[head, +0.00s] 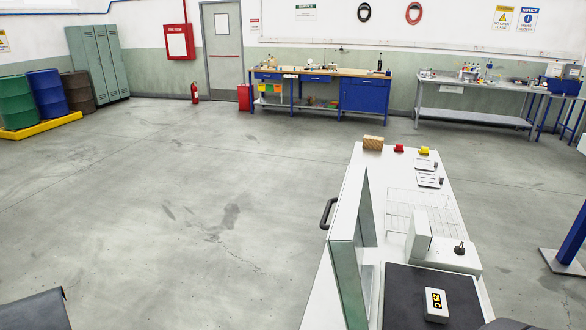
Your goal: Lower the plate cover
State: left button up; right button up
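The plate cover (347,207) is a white-framed panel with greenish see-through faces. It stands raised, roughly upright, along the left side of the white bench in the head view. A black handle (328,213) sticks out from its left side. To the right of the cover lies a dark flat plate (405,290), uncovered, with a small white box with a black and yellow label (436,305) on it. Neither gripper's fingers show. A dark piece at the bottom left corner and another at the bottom edge right of the plate may be parts of my arms.
A white upright block (419,236) and a black knob (459,248) stand behind the plate. A wire rack (425,208), a wooden block (373,142) and red and yellow buttons are farther back. The floor (180,220) left of the bench is clear.

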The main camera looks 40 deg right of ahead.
aim_at(352, 228)
jog(key=i+j+z, duration=0.1)
jog(key=z, duration=0.3)
jog(key=i+j+z, duration=0.2)
jog(key=z, duration=0.2)
jog(key=i+j+z, duration=0.15)
jog(key=z, duration=0.25)
jog(key=j+z, duration=0.3)
jog(key=z, duration=0.15)
jog(key=i+j+z, duration=0.1)
jog(key=j+z, duration=0.3)
jog(key=i+j+z, duration=0.1)
jog(key=j+z, duration=0.25)
jog(key=i+j+z, duration=0.1)
jog(key=j+z, duration=0.25)
